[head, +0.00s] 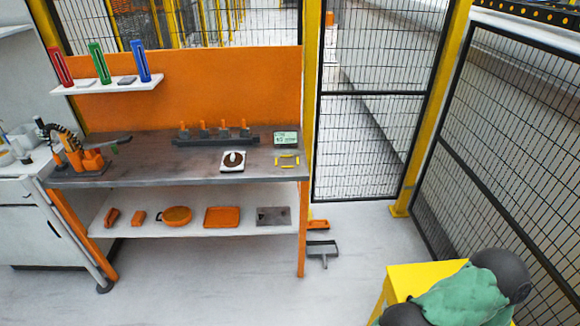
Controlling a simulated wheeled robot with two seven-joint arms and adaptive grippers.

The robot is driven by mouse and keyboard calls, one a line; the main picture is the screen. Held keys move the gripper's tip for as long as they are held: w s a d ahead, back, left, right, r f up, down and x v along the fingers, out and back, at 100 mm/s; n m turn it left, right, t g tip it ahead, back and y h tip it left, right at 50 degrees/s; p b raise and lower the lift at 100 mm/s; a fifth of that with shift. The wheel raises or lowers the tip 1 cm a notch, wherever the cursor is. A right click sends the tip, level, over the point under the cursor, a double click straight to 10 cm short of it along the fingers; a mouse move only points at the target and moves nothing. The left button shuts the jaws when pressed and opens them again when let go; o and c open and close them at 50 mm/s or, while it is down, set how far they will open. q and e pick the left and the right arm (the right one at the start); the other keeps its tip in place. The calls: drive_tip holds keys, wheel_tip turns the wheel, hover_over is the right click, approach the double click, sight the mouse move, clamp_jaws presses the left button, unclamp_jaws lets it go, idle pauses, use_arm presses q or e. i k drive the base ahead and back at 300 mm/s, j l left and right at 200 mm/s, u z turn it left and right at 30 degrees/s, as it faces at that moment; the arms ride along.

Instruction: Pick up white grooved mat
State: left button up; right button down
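No clearly grooved white mat can be made out at this distance. A small white square item (224,167) lies on the grey workbench top (195,158), right of centre. A dark round patch with a small white piece on it covers most of its face, and I cannot tell whether it has grooves. Neither of my grippers can be made out in the head view.
Orange items, including a tray (222,217), lie on the lower shelf (190,229). Mesh fencing (365,130) closes the right side. Open floor (200,285) lies before the bench.

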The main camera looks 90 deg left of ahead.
sight(232, 161)
drive_tip(key=u, duration=3.4)
drive_tip(key=i+j, duration=0.25)
drive_tip(key=i, duration=0.2)
drive_tip(key=i+j, duration=0.3)
drive_tip(key=i, duration=0.15)
drive_tip(key=i+j, duration=0.25)
drive_tip(key=i, duration=0.25)
